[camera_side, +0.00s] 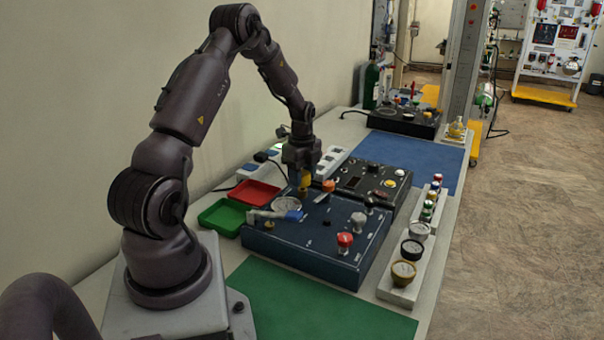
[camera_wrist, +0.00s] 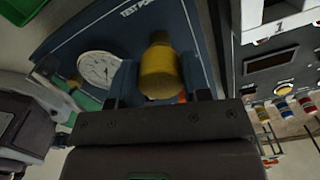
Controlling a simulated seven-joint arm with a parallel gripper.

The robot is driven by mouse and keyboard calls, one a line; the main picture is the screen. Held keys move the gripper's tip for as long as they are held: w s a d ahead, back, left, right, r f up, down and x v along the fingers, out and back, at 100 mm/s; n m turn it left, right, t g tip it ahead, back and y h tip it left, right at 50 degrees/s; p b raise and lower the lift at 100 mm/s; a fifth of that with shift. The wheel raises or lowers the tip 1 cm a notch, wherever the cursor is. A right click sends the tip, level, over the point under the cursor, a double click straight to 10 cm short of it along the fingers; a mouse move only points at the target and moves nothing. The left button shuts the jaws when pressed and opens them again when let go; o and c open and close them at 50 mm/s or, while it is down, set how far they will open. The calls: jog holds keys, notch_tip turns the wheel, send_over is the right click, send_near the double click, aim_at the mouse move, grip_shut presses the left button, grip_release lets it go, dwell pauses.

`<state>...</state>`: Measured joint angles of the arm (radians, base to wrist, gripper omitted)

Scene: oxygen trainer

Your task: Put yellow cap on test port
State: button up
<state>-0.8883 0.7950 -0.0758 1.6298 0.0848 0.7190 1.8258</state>
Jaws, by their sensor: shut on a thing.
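My gripper (camera_side: 304,186) is shut on the yellow cap (camera_side: 304,180) and holds it over the back part of the dark blue panel (camera_side: 335,225). In the wrist view the yellow cap (camera_wrist: 161,72) is between the two fingers of my gripper (camera_wrist: 160,82). The panel (camera_wrist: 62,38) carries a partly covered label (camera_wrist: 138,9) that begins "TEST PO". The test port cannot be made out; the cap and gripper cover the panel there. Whether the cap touches the panel cannot be told.
A round gauge (camera_wrist: 98,68) is beside the gripper. A blue-handled lever (camera_side: 275,215), an orange part (camera_side: 328,186) and a red knob (camera_side: 345,240) stand up from the panel. Red (camera_side: 253,194) and green (camera_side: 222,217) trays lie left. A green mat (camera_side: 310,305) is clear.

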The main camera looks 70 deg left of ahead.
aim_at(302, 196)
jog(key=shift+f, duration=1.9)
jog(key=o, duration=1)
jog(key=shift+c, duration=0.2)
notch_tip(302, 196, up, 13)
jog(key=shift+f, duration=0.1)
jog(key=shift+n, duration=0.9)
jog(key=s+d+r+n+t, duration=0.2)
jog(key=d+r, duration=0.3)
jog(key=d, duration=0.6)
jog(key=s+d+r+n+t, duration=0.1)
jog(key=s+d+r+n, duration=0.3)
jog(key=d, duration=0.7)
jog(key=s+d+r+n+t, duration=0.2)
jog(key=s+d+r+n, duration=0.2)
jog(key=d+r, duration=0.3)
jog(key=d, duration=0.4)
jog(key=shift+s+d+t, duration=0.2)
jog(key=shift+s+t, duration=0.1)
jog(key=shift+s, duration=0.05)
